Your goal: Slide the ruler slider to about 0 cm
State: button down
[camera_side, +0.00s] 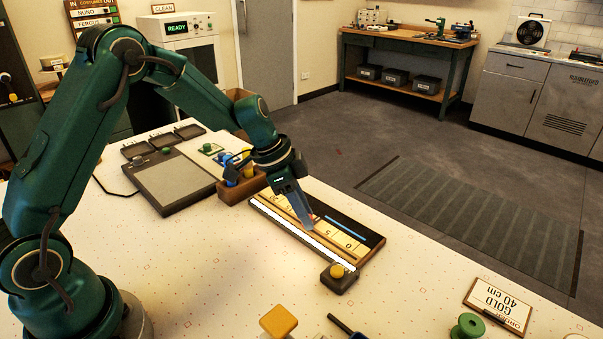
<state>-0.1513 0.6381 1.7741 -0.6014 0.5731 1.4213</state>
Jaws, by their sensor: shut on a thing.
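The ruler (369,239) is a dark board with a wooden edge and a white strip, lying slantwise on the table. Pale numbered cells run along it; the one near its front end looks like 0, but the digits are small. My gripper (305,223) points down over the ruler, a little behind that front end, shut on the ruler slider. The fingers hide most of the slider, so its exact reading cannot be told. A dark block with a yellow knob (337,271) sits at the ruler's front end.
A wooden holder (242,188) with blue and yellow items stands behind the ruler. A grey-topped pad (174,181) lies to its left.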

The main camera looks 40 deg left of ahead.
dwell(0.6)
jog(key=d, duration=1)
jog(key=shift+d, duration=0.35)
jog(key=c, duration=0.7)
grip_release()
jog(key=shift+o, duration=0.2)
jog(key=shift+a+r, duration=0.1)
jog(key=shift+v, duration=2.5)
